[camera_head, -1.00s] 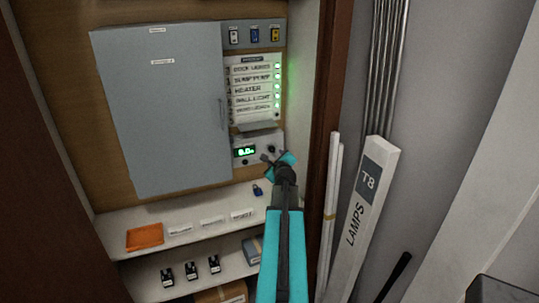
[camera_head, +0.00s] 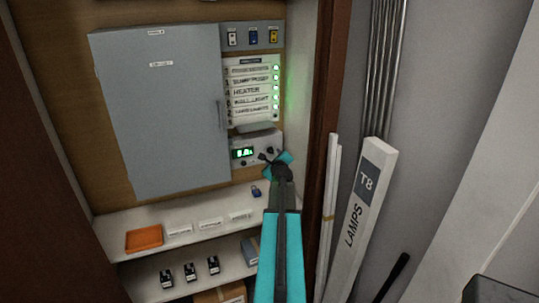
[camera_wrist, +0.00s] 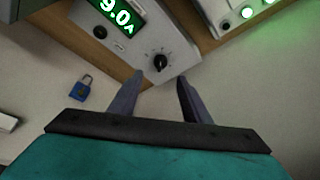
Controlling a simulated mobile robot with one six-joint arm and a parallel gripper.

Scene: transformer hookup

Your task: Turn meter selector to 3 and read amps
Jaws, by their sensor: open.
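The meter (camera_head: 243,163) is a light box with a lit green display (camera_wrist: 119,14), mounted low on the right of the board. In the head view my gripper (camera_head: 272,160) partly covers the meter's right side.
A grey cabinet (camera_head: 160,110) stands left of a labelled panel (camera_head: 251,90) with green lights. A blue padlock (camera_wrist: 80,88) and an orange tray (camera_head: 144,238) lie on the shelf below.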

